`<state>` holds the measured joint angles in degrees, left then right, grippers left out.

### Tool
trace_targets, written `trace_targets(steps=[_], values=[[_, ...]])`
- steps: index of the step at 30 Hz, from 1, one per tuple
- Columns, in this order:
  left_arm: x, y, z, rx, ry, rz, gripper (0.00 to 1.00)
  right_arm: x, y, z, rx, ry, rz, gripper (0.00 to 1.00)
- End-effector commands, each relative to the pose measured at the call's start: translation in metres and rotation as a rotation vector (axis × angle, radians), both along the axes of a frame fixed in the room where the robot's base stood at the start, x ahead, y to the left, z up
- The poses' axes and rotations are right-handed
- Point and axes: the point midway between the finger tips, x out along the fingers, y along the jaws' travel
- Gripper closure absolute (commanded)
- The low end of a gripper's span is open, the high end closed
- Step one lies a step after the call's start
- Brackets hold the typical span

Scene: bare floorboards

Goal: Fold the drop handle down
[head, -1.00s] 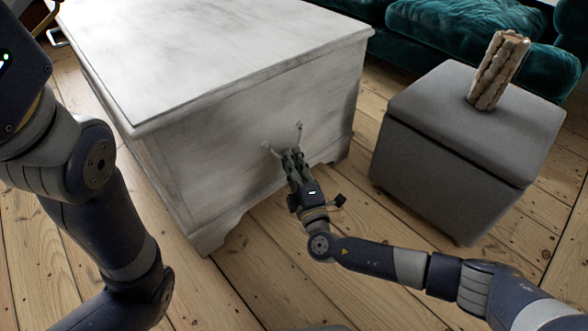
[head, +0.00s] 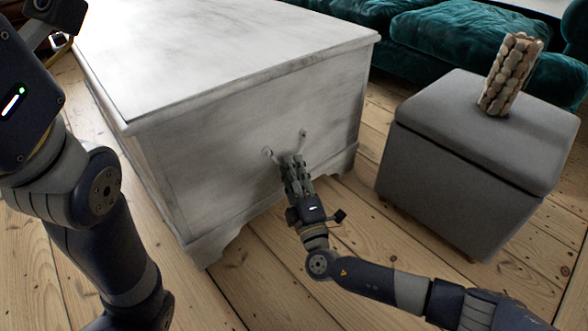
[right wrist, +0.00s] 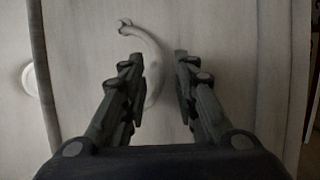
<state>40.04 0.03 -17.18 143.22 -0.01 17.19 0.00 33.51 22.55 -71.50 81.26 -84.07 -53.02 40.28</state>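The drop handle is a pale curved bar on the end panel of a whitewashed chest (head: 240,150). In the head view its two mounts show, the right one being clearest (head: 302,134), while my right gripper hides much of the bar. In the right wrist view the handle (right wrist: 154,62) curves out from its upper mount and passes between the fingers, partly behind the left finger. My right gripper (head: 292,160) is open at the handle, with a gap beside the bar; its fingers also show in the wrist view (right wrist: 157,62). My left arm is at the left; its fingers are out of sight.
A grey ottoman (head: 455,150) stands right of the chest with a beige textured roll or vase (head: 508,75) on it. A teal sofa (head: 450,30) is behind. Bare floorboards (head: 340,225) lie clear between chest and ottoman.

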Motion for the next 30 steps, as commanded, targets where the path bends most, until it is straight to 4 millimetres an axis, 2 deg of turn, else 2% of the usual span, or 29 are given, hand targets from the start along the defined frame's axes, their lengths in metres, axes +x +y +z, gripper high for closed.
trace_targets(steps=[7,11,24,30], values=[[0.000,0.001,0.001,-0.003,0.000,-0.001,0.60,0.000,-0.001,0.002,0.002,-0.004,-0.001,0.72],[0.000,0.001,0.001,-0.002,0.000,-0.001,0.60,-0.010,-0.003,-0.001,0.003,-0.003,-0.002,0.72],[0.000,0.000,0.000,0.000,-0.001,0.000,0.60,-0.091,-0.020,-0.028,0.002,-0.001,0.001,0.72],[0.000,0.000,0.000,0.000,-0.002,0.000,0.60,-0.109,-0.023,-0.032,0.002,-0.003,0.002,0.72]])
